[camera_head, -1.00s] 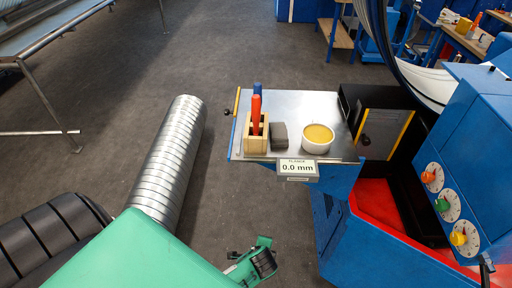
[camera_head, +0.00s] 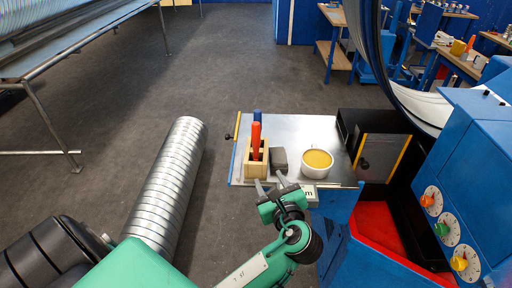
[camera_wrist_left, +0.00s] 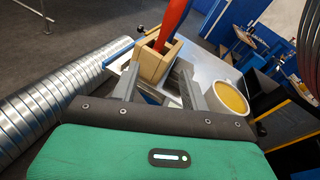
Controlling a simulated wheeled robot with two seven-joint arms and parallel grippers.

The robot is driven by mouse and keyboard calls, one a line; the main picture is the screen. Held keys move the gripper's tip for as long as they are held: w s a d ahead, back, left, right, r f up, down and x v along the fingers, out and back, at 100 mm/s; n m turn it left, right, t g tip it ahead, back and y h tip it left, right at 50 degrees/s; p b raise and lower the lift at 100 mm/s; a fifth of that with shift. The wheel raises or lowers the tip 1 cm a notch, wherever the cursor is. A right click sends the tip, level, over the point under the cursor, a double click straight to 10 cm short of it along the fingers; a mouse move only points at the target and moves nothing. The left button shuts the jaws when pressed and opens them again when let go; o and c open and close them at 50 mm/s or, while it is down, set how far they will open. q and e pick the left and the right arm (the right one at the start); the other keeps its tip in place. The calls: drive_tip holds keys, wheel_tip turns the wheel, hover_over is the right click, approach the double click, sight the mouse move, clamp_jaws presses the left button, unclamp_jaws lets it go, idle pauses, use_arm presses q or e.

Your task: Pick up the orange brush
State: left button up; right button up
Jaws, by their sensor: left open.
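The orange brush (camera_head: 256,138) stands upright in a wooden holder (camera_head: 249,168) on the metal tray table (camera_head: 331,128), with a blue-tipped tool behind it. In the left wrist view the orange brush (camera_wrist_left: 173,22) rises from the wooden holder (camera_wrist_left: 156,62) just beyond the fingers. My left gripper (camera_head: 271,184) is open and empty at the table's front edge, on the near side of the holder. In the left wrist view its two fingers (camera_wrist_left: 157,86) are spread apart, with the holder ahead of them. My right gripper is not in view.
A grey block (camera_head: 279,160) sits right of the holder, and a white bowl of yellow paste (camera_head: 317,162) is farther right. A blue machine with dials (camera_head: 462,170) stands at the right. A spiral metal duct (camera_head: 172,185) lies at the left. The display sign is mostly hidden by my gripper.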

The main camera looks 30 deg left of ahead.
sight(257, 137)
use_arm(q)
drive_tip(key=w+a+r+p, duration=0.1)
drive_tip(key=w+a, duration=0.1)
drive_tip(key=w+a+r+m+y+p, duration=0.1)
drive_tip(key=w+a, duration=0.1)
drive_tip(key=w+a+r+m+p, duration=0.1)
drive_tip(key=w+a+r, duration=0.1)
drive_tip(key=shift+r+t+y, duration=0.1)
drive_tip(key=shift+t+y, duration=0.2)
drive_tip(key=shift+y, duration=0.1)
drive_tip(key=w+a+p, duration=0.1)
drive_tip(key=w+a+r+p, duration=0.1)
drive_tip(key=a+p, duration=0.1)
drive_tip(key=shift+w+a+r, duration=0.1)
drive_tip(key=shift+a, duration=0.2)
drive_tip(key=shift+w+a+f+p, duration=0.2)
drive_tip(key=shift+w+a+p, duration=0.15)
drive_tip(key=shift+a, duration=0.1)
clamp_jaws()
